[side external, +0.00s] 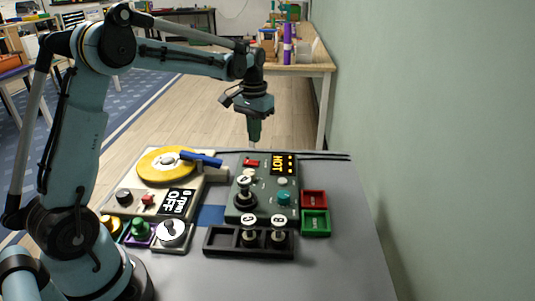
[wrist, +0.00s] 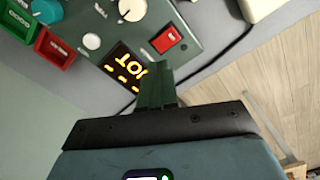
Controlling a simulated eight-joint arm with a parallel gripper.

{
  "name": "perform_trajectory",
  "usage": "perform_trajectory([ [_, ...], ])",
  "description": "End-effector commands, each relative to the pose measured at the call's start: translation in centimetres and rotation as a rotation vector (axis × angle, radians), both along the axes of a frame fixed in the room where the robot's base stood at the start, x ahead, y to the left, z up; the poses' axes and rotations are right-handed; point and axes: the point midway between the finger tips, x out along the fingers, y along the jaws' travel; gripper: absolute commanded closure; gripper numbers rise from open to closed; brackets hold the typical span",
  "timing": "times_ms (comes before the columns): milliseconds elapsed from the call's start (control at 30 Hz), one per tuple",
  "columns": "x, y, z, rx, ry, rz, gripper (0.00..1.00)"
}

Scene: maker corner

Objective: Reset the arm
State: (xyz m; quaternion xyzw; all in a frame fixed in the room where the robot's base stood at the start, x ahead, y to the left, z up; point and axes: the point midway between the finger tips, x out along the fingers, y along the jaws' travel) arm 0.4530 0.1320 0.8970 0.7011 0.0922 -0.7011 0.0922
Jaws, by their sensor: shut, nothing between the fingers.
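My gripper (side external: 254,138) points down, its narrow fingers shut with nothing between them. In the side view it appears above the back edge of a dark green control box (side external: 262,210), apart from it. In the wrist view the shut fingers (wrist: 156,82) overlap the box's edge, beside its lit display (wrist: 124,68) and red rocker switch (wrist: 167,39). In the side view the display reads HOT. My arm reaches across from the left, its forearm nearly level and high over the table.
A turntable with a yellow disc (side external: 153,169) and blue arm (side external: 201,159) stands left, its display reading OFF. A black tray (side external: 220,240) holds two knobbed pieces. Red (side external: 314,198) and green (side external: 315,222) bins sit right of the box. The grey table (side external: 345,255) is clear at front right.

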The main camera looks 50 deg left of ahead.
Motion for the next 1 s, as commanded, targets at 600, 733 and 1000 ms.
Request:
perform_trajectory([
  [600, -2.9, -3.7, 3.5, 0.032, -0.124, -0.057, 1.0],
  [733, -5.0, -5.6, 4.9, 0.048, -0.202, -0.09, 1.0],
  [1000, -9.7, -9.2, 5.9, 0.07, -0.363, -0.158, 1.0],
])
